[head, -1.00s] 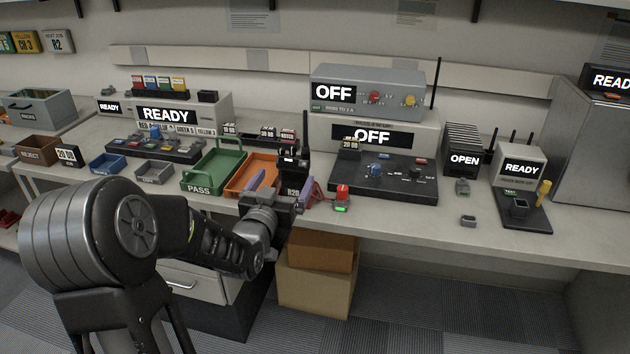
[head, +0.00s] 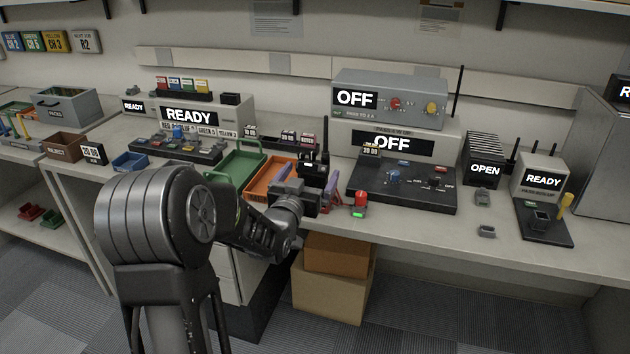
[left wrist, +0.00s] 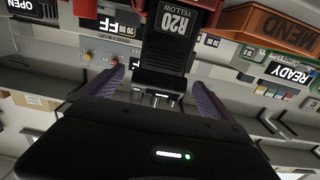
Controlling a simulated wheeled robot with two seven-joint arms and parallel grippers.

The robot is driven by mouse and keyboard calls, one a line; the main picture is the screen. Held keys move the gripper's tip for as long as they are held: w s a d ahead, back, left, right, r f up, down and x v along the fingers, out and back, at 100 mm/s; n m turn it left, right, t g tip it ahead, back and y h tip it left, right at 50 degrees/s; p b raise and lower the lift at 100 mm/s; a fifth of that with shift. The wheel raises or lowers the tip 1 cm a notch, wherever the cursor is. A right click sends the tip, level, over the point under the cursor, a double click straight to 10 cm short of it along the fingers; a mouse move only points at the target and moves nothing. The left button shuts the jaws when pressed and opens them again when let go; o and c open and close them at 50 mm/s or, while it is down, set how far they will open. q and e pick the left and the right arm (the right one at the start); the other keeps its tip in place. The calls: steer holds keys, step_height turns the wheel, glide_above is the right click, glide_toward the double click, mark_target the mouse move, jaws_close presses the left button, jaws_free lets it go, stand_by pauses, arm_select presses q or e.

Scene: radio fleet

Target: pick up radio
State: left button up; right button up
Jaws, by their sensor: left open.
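The radio (head: 313,170) is black, with a tall antenna, and stands upright at the bench's front, right of the orange tray. In the left wrist view its label reads R20 YELLOW (left wrist: 172,22). My left gripper (head: 308,190) is at the radio's front and hides its lower part in the head view. The left wrist view shows the gripper's two purple fingers (left wrist: 160,78) apart, with the radio between and beyond their tips. I cannot tell whether either finger touches it. My right gripper is not in view.
The orange tray (head: 257,193) and green PASS tray (head: 215,178) lie left of the radio. A small device with a red top (head: 360,202) stands close on its right. Cardboard boxes (head: 330,290) stand under the bench.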

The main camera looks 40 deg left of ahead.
mark_target(314, 166)
arm_select(q)
steer(key=x, duration=0.3)
steer(key=shift+w+r, duration=0.15)
steer(key=shift+w, duration=0.15)
steer(key=shift+c, duration=0.4)
steer(key=shift+r, duration=0.1)
steer(key=c, duration=1.9)
step_height(314, 166, up, 10)
steer(key=shift+p, duration=0.45)
